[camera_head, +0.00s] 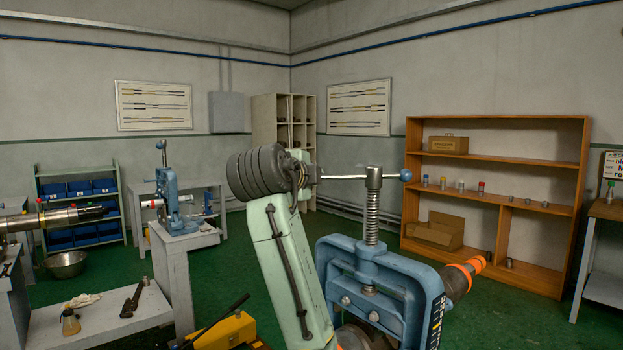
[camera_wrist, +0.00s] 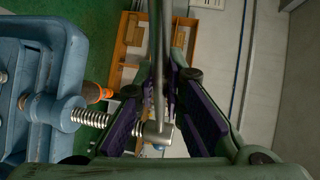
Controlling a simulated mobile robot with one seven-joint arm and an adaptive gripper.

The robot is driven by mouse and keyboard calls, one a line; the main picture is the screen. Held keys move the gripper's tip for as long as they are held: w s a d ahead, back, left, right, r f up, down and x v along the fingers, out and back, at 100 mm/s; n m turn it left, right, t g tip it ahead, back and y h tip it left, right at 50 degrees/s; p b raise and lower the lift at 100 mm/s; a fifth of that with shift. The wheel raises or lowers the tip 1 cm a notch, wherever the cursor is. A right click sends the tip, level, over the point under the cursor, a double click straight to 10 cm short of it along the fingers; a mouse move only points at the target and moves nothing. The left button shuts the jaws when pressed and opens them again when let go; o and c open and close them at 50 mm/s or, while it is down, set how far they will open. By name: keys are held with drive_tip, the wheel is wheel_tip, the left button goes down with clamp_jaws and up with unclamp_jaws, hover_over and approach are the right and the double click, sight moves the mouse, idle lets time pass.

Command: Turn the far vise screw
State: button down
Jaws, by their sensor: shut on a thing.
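A large blue pipe vise (camera_head: 400,275) stands close by on the right in the head view. Its upright threaded screw (camera_head: 372,215) carries a sliding handle bar (camera_head: 343,177) with a blue ball on its right end. My gripper (camera_head: 309,175) is at the bar's left end, shut on it, with its fingers partly hidden by my wrist. In the wrist view, the bar (camera_wrist: 157,50) runs between the purple finger pads of my gripper (camera_wrist: 162,75), and the screw (camera_wrist: 90,117) enters the vise frame (camera_wrist: 50,75). A smaller blue vise (camera_head: 170,195) stands farther back on the left.
A pipe with orange bands (camera_head: 463,275) sticks out of the large vise's right side. A wooden shelf (camera_head: 500,150) stands behind on the right. A low bench (camera_head: 110,320) with a wrench (camera_head: 132,300) is at left.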

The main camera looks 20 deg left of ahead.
drive_tip(key=shift+w+r, duration=0.1)
idle(0.3)
drive_tip(key=c, duration=1.7)
unclamp_jaws()
drive_tip(key=shift+o, duration=0.2)
drive_tip(key=s+r, duration=0.2)
drive_tip(key=s, duration=0.9)
drive_tip(key=shift+s, duration=0.4)
